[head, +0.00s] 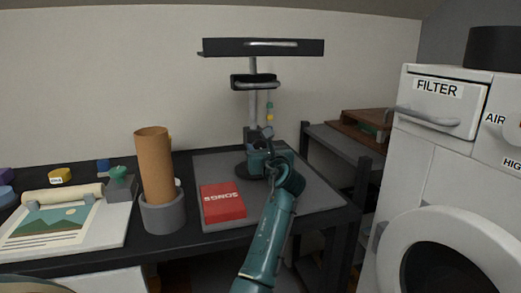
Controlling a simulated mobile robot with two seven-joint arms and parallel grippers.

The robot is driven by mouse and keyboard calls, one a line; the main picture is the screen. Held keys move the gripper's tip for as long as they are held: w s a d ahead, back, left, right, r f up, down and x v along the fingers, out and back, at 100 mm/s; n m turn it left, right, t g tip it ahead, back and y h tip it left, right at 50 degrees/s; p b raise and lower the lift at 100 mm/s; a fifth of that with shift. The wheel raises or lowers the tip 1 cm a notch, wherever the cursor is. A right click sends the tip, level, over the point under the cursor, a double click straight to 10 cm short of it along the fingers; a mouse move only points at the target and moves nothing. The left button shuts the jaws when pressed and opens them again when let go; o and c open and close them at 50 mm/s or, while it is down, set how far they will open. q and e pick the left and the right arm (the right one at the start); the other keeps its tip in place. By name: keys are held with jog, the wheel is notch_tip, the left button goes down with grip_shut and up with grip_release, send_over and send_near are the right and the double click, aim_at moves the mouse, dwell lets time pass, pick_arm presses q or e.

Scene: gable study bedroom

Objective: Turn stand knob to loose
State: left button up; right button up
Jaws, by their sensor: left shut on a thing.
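The stand has a grey upright pole (253,108) with a wide dark top (221,47) and a dark clamp-like bracket (240,82) below it. The stand is upright. My right gripper is not in view.
A red book marked SONGS (222,202) lies on the grey mat (318,197). A brown tube (153,165) stands in a grey holder (163,212). A picture sheet (60,228) lies at left. A dark shelf (340,140) and white washer-like machine (405,165) stand at right.

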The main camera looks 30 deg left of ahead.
pick_arm(q)
jog(key=shift+c, duration=0.5)
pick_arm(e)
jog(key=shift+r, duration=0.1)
pick_arm(q)
jog(key=shift+n+p, duration=0.3)
jog(key=shift+p, duration=0.1)
jog(key=shift+r+n+p, duration=0.1)
jog(key=shift+n+p, duration=0.7)
jog(key=shift+n, duration=0.1)
jog(key=shift+n+b, duration=2.1)
jog(key=shift+n, duration=8.9)
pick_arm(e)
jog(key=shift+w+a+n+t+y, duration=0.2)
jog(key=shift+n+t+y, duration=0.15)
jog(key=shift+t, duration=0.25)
